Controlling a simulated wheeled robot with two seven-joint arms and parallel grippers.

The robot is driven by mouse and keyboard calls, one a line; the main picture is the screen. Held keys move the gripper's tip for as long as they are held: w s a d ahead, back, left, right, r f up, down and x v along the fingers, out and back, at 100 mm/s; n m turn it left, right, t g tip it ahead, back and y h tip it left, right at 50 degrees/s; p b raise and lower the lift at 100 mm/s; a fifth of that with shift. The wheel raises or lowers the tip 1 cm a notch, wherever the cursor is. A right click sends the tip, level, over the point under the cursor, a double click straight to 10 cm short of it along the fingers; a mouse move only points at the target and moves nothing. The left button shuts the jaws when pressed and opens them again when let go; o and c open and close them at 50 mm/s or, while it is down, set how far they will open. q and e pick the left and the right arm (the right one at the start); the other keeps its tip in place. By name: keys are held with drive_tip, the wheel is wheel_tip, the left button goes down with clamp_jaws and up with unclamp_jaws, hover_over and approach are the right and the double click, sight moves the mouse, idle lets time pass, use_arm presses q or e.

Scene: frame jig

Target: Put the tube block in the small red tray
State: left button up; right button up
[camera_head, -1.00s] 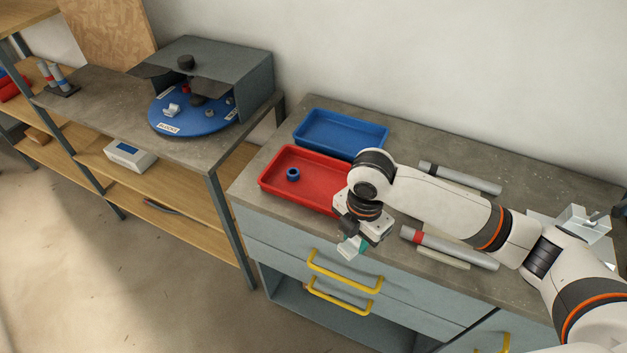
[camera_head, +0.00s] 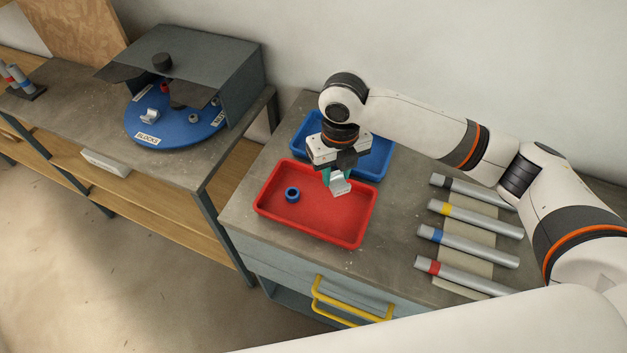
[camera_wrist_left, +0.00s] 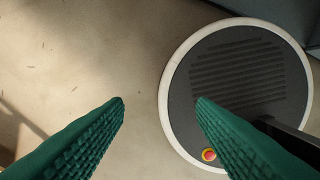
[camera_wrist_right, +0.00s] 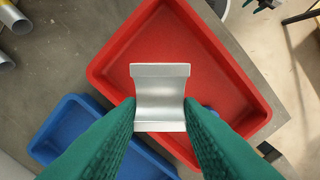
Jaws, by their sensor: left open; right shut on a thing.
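The tube block is a silver block with a curved hollow (camera_wrist_right: 160,98), gripped between the green fingers in the right wrist view. In the head view the block (camera_head: 341,187) hangs from my right gripper (camera_head: 328,176), over the back right part of the red tray (camera_head: 318,232). The red tray (camera_wrist_right: 112,55) lies below the block in the right wrist view. A blue ring (camera_head: 292,194) sits in the tray's left part. My left gripper (camera_wrist_left: 160,100) is open and empty above the floor; it is not seen in the head view.
A blue tray (camera_head: 378,161) stands behind the red one. Several grey tubes with coloured bands (camera_head: 467,246) lie on the counter to the right. A blue turntable (camera_head: 180,130) with blocks stands under a grey hood (camera_head: 215,62) on the left bench.

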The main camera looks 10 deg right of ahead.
sight(334, 208)
drive_tip(key=shift+s+f+p, duration=0.2)
drive_tip(key=shift+f+p, duration=0.05)
drive_tip(key=shift+f, duration=0.4)
drive_tip(key=shift+s+f+p, duration=0.15)
drive_tip(key=shift+f+p, duration=0.05)
drive_tip(key=shift+f, duration=0.4)
drive_tip(key=f, duration=0.1)
drive_tip(key=s+f, duration=0.1)
drive_tip(key=shift+f+p, duration=0.3)
drive_tip(key=shift+f, duration=0.05)
drive_tip(key=f, duration=0.2)
drive_tip(key=f+p, duration=0.1)
drive_tip(key=f, duration=0.1)
drive_tip(key=shift+w, duration=0.3)
drive_tip(key=o, duration=1)
drive_tip(key=shift+f, duration=0.1)
use_arm(q)
drive_tip(key=s+r, duration=0.2)
drive_tip(key=s, duration=0.1)
drive_tip(key=shift+a+r, duration=0.1)
drive_tip(key=shift+r, duration=0.15)
